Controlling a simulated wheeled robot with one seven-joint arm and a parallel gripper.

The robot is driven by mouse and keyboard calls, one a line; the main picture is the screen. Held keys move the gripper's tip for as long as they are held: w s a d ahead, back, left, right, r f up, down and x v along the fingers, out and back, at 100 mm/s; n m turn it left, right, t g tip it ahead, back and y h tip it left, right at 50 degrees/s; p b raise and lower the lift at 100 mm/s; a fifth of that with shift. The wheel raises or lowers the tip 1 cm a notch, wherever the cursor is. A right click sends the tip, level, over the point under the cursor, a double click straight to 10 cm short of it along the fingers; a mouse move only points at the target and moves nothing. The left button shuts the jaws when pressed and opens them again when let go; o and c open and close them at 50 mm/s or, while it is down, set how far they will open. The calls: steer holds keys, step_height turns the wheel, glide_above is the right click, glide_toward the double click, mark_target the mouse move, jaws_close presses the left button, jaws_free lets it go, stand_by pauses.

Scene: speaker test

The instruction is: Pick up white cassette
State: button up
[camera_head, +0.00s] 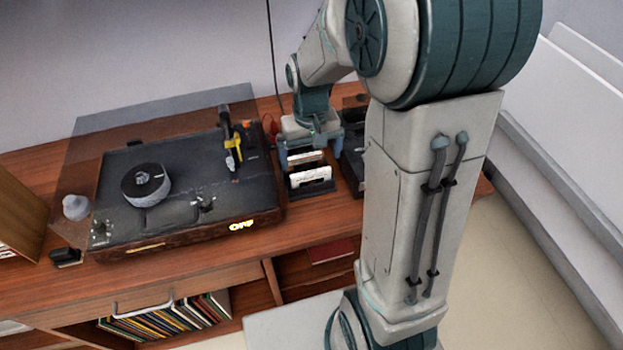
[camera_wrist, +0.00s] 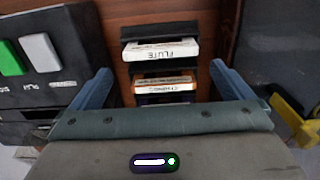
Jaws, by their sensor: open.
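A white cassette (camera_head: 310,176) stands in a small black rack (camera_head: 313,193) on the wooden cabinet. In the wrist view this white cassette (camera_wrist: 160,50), marked FLUTE, is the farthest up the picture. A second cassette with a white and orange edge (camera_wrist: 164,85) sits below it, and a dark purple one is partly hidden by my gripper's body. My gripper (camera_wrist: 160,70) is open and points down over the rack, with one blue finger on each side of the row. It also shows in the head view (camera_head: 310,151). I see no finger touching the white cassette.
A turntable (camera_head: 180,215) with a raised clear lid stands left of the rack. A dark device (camera_head: 352,160), partly hidden by my arm, stands close on the right; its green button (camera_wrist: 10,58) shows in the wrist view. Space beside the rack is narrow.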

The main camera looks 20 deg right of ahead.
mark_target(311, 171)
step_height(311, 171, down, 5)
steer(key=shift+r, duration=0.2)
steer(key=c, duration=0.7)
steer(key=shift+r, duration=0.1)
steer(key=shift+r, duration=0.4)
step_height(311, 171, up, 4)
steer(key=shift+s+f, duration=0.15)
steer(key=shift+f, duration=0.05)
steer(key=s+d+r, duration=0.5)
steer(key=s+r, duration=0.1)
steer(key=s, duration=0.4)
steer(key=shift+s+r, duration=0.15)
steer(key=shift+r, duration=0.1)
